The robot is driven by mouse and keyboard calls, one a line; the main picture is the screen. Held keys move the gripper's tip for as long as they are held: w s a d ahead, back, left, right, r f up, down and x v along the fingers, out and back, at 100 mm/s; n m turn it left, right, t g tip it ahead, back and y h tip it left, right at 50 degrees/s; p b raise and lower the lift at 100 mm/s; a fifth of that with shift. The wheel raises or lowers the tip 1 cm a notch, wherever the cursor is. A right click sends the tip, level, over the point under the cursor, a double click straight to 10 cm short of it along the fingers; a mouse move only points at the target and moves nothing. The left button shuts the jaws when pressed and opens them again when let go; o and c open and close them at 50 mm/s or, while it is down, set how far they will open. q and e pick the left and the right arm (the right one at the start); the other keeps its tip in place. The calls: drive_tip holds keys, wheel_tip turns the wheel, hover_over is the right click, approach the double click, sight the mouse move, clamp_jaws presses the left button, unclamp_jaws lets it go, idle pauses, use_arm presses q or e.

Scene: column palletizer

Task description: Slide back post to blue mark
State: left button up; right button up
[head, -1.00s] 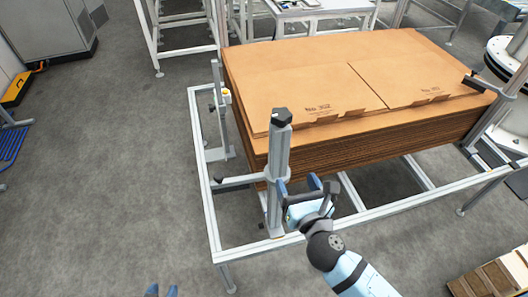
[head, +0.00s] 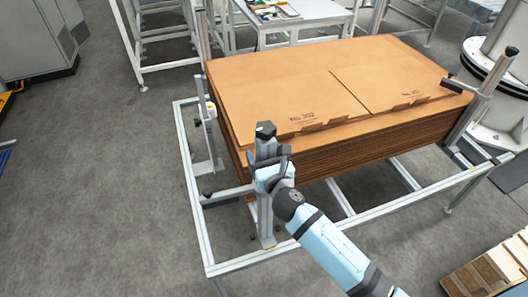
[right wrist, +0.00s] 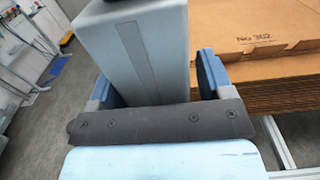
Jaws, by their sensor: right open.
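The grey upright post (head: 264,215) with a dark knob on top stands at the near left corner of the cardboard stack. My right gripper (head: 271,165) is at this post, below its knob. In the right wrist view the post (right wrist: 130,45) stands between the two blue-and-black fingers, with a gap at the right finger, so the gripper is open around it. Another thin post (head: 210,135) stands at the stack's left side, and one more (head: 472,105) at its right end. I cannot make out a blue mark. My left gripper is not in view.
The cardboard stack (head: 320,85) lies on an aluminium frame (head: 190,190), its flaps right behind the near post. A horizontal bar with a dark knob (head: 208,197) sticks out left of the post. A wooden pallet (head: 490,275) is at the lower right.

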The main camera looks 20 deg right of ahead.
drive_tip(key=shift+w, duration=0.2)
drive_tip(key=c, duration=1.3)
drive_tip(key=w, duration=1.2)
drive_tip(key=shift+w+a+r, duration=0.1)
drive_tip(key=shift+a+r, duration=0.05)
